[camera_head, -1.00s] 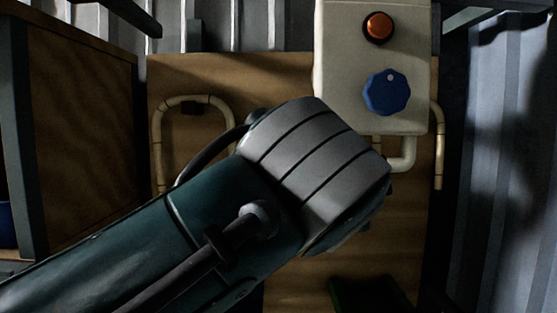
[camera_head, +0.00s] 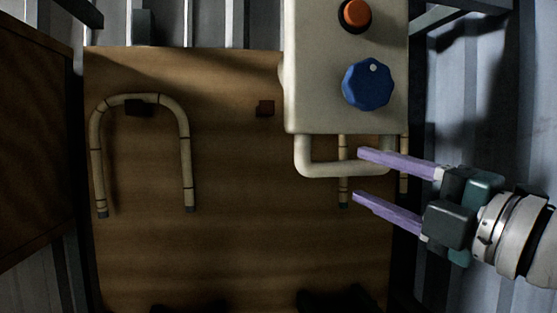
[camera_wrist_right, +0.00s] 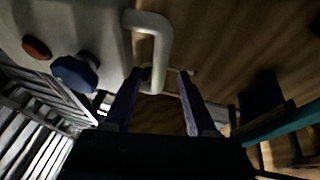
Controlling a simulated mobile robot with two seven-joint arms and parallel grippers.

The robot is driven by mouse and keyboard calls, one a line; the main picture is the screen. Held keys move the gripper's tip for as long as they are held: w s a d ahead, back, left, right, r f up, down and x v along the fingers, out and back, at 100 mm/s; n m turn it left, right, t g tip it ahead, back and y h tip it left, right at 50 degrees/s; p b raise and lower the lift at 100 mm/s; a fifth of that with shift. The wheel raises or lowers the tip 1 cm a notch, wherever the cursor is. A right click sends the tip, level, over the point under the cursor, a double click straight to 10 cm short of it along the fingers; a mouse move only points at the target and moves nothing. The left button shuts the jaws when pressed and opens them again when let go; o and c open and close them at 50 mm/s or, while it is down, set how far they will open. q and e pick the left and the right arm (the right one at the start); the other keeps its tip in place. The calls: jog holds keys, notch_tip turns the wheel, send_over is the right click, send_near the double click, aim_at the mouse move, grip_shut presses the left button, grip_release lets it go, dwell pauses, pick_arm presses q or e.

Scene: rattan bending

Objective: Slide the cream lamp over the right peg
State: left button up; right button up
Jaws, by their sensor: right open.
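The cream lamp (camera_head: 322,90) is most likely the cream box with an orange button (camera_head: 355,14), a blue knob (camera_head: 368,83) and a U-shaped handle (camera_head: 335,169). It covers the upper right of the wooden board. My right gripper (camera_head: 358,174) comes in from the right, open, with its purple fingertips by the handle's lower right corner. In the right wrist view the handle (camera_wrist_right: 161,45) runs down between the open fingers (camera_wrist_right: 159,72); whether they touch it I cannot tell. No right peg shows clearly; the lamp may hide it. My left gripper is out of view.
A U-shaped rattan piece (camera_head: 187,150) rests around a dark block (camera_head: 138,108) at left. A small dark red block (camera_head: 265,108) sits left of the lamp. Rattan ends (camera_head: 343,190) show below the lamp. The wooden board (camera_head: 240,240) is clear in its lower middle.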

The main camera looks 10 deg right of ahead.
aim_at(328, 162)
jog(key=x, duration=0.8)
jog(key=shift+w+a+p, duration=0.1)
jog(key=shift+p, duration=0.3)
grip_shut()
dwell(0.9)
